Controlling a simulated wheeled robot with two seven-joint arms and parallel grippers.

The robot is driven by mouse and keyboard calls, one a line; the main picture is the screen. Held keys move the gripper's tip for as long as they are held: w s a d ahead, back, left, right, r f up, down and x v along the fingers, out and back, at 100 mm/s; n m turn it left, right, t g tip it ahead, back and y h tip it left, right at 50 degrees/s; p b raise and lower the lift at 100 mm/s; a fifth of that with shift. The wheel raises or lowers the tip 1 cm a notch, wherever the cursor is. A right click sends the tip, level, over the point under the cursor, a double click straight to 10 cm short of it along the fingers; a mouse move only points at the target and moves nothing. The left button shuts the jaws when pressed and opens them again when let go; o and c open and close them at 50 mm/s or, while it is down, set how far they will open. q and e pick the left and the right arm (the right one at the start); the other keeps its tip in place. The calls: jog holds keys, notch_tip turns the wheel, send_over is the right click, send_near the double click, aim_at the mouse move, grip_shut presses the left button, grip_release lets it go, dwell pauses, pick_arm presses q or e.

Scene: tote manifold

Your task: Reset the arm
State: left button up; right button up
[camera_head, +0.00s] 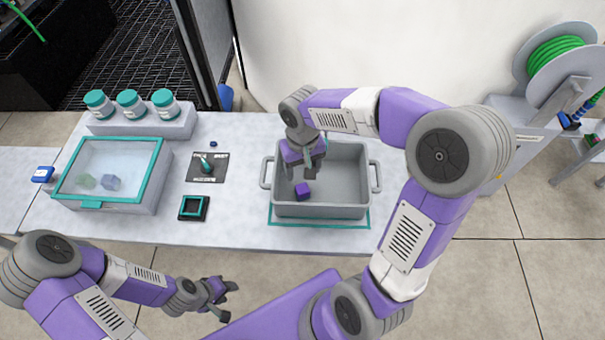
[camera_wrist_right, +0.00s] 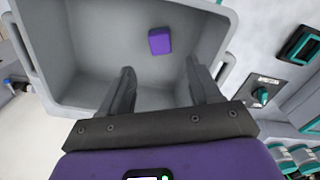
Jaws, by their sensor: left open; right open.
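My right gripper (camera_head: 304,160) is open over the left part of the grey tote (camera_head: 345,210), its fingers pointing down into it. A purple block (camera_head: 303,190) lies on the tote floor. In the right wrist view the open gripper (camera_wrist_right: 160,85) has nothing between its fingers, and the purple block (camera_wrist_right: 160,41) lies apart, beyond the fingertips. My left gripper (camera_head: 222,297) is open and empty in front of the table's front edge, low in the head view.
A teal-framed clear-lidded box (camera_head: 110,200) stands on the table's left, with several white jars (camera_head: 132,104) on a block behind. A small switch panel (camera_head: 206,167) and a dark teal-rimmed square holder (camera_head: 193,208) lie left of the tote. A green hose reel (camera_head: 555,60) stands at right.

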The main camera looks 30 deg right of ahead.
jog(key=shift+r, duration=1.1)
